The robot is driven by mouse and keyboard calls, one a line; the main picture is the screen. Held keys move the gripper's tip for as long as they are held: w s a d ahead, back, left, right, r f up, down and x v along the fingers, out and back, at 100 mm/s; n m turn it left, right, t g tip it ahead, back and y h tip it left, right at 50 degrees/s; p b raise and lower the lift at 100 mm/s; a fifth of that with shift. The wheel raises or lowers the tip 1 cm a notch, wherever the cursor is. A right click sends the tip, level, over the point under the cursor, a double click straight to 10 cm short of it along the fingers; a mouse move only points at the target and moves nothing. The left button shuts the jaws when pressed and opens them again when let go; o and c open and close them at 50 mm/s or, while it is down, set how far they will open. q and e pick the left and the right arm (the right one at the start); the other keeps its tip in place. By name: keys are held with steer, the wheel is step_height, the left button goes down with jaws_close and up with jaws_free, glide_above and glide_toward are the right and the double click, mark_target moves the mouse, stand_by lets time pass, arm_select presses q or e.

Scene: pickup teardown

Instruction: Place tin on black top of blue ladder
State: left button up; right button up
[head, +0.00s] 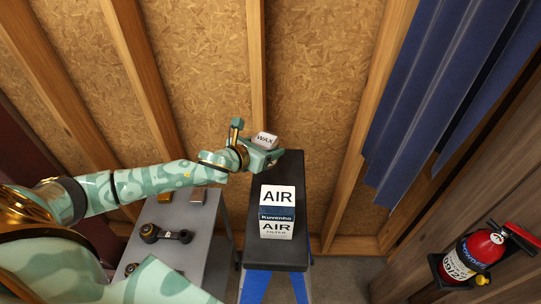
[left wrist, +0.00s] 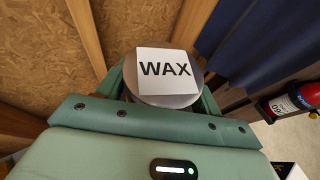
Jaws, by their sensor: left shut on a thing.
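The wax tin (head: 265,140) is a round silver tin with a white label reading WAX. My left gripper (head: 259,153) is shut on it and holds it at the far end of the black top (head: 270,180) of the blue ladder (head: 254,289). In the left wrist view the tin (left wrist: 166,78) sits between the green fingers (left wrist: 165,92), label facing the camera. Whether the tin's underside touches the black top is hidden by the gripper. My right gripper is not in view.
An AIR filter box (head: 277,213) stands on the black top, nearer than the tin. A grey cart (head: 195,220) with metal parts stands to the left. Blue corrugated sheets (head: 430,80) and a red extinguisher (head: 478,252) are at the right. Stud walls rise behind.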

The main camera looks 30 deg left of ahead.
arm_select(q)
steer(key=shift+w+d+f, duration=0.25)
steer(key=shift+w+f, duration=0.05)
steer(key=shift+f, duration=0.3)
steer(key=f, duration=0.3)
steer(key=shift+w+d+f, duration=0.15)
steer(key=shift+w+f, duration=0.05)
steer(key=shift+f, duration=0.1)
steer(key=shift+s+f, duration=0.1)
steer(key=o, duration=1.2)
steer(key=shift+o, duration=0.2)
